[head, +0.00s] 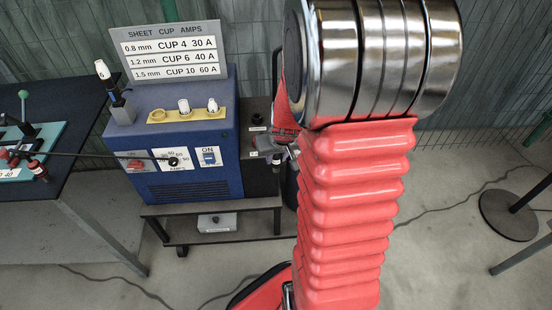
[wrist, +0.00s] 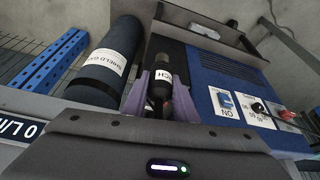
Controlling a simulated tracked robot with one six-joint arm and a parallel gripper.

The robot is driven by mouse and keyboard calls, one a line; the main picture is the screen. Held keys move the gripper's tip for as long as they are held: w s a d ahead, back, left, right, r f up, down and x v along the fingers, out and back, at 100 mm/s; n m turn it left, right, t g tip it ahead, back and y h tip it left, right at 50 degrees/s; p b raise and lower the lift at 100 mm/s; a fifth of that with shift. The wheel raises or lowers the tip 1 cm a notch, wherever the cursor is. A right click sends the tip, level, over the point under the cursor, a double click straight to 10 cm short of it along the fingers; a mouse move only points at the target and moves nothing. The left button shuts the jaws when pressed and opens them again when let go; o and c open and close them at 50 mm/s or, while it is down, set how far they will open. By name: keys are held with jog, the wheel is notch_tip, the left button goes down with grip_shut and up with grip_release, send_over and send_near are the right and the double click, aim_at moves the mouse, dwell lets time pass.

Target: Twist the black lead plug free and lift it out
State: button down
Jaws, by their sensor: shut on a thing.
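My gripper (wrist: 161,80) shows in the wrist view with its two purple fingers on either side of a dark upright cylindrical body, the black lead plug (wrist: 160,62). The fingers are shut on it. A white label ending in "CH" is on it between the fingers. The plug stands beside the blue welding machine (wrist: 237,85). In the head view the machine (head: 172,140) is at centre left. My red arm covers most of the gripper (head: 280,150) there, and the plug's lower end and seat are hidden.
A dark cylinder labelled shield gas (wrist: 105,65) stands close beside the plug in the wrist view, with a blue slotted rack (wrist: 50,60) beyond it. The machine rests on a black cart (head: 210,236). A cable runs to the left bench (head: 55,165). Floor at right is mostly open.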

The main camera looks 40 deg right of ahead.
jog(key=shift+r, duration=0.65)
jog(key=shift+r, duration=0.7)
jog(key=shift+r, duration=0.35)
jog(key=shift+r, duration=0.35)
jog(key=shift+r, duration=0.35)
jog(key=shift+r, duration=0.2)
